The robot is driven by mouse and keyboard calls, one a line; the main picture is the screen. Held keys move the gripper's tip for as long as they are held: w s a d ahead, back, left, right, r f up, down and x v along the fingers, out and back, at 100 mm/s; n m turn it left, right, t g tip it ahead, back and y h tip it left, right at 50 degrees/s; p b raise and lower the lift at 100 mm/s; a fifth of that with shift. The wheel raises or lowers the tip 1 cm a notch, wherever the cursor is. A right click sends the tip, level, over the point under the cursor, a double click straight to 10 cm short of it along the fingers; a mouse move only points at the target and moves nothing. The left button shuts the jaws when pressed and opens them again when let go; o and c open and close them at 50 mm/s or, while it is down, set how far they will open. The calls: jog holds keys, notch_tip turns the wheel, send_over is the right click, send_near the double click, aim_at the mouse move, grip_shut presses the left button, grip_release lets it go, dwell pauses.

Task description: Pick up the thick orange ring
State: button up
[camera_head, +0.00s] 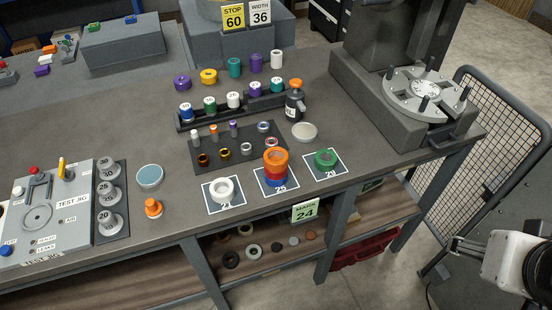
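The thick orange ring (276,160) lies on top of a stack on the middle white card. Under it are a red ring (276,173) and a blue ring (275,182), touching in one column. My gripper (453,247) is at the right edge of the view, beyond the table's front right side, far from the stack. Its fingers look apart with nothing between them, though they are small here.
A white ring (223,189) and a green ring (326,158) lie on cards either side of the stack. Behind are a dark tray (238,153) of small parts and an orange-topped bottle (295,105). A rotary fixture (424,92) and mesh guard (505,125) stand right.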

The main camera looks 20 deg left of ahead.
jog(key=w+r+n+t, duration=0.2)
jog(key=w, duration=0.7)
jog(key=w+r+n+t, duration=0.1)
jog(key=w+r+t, duration=0.15)
jog(key=w, duration=0.75)
jog(key=w+a+f+n+t+y, duration=0.1)
jog(key=w+a+n+y, duration=0.45)
jog(key=w+a, duration=0.65)
jog(key=a+f+n+g+y, duration=0.2)
jog(key=a+f+n+y, duration=0.15)
jog(key=a, duration=0.45)
jog(key=a+f+n+g+y, duration=0.25)
jog(key=a+f+y, duration=0.2)
jog(key=a, duration=0.25)
jog(key=s+a+f+n+g+y, duration=0.1)
jog(key=s+a+f+g, duration=0.1)
jog(key=s+f+g, duration=0.1)
jog(key=s+a+f+n+g+y, duration=0.1)
jog(key=s+a+f+n+g, duration=0.1)
jog(key=s, duration=0.3)
jog(key=s+a+f+n+g+y, duration=0.2)
jog(key=s+a+f+g, duration=0.1)
jog(key=s+g, duration=0.1)
jog(key=shift+s+f+g, duration=0.25)
jog(key=shift+f+g, duration=0.1)
jog(key=shift+g, duration=0.15)
jog(key=shift+s+f+g, duration=0.2)
jog(key=shift+s+g, duration=0.3)
jog(key=shift+s, duration=0.15)
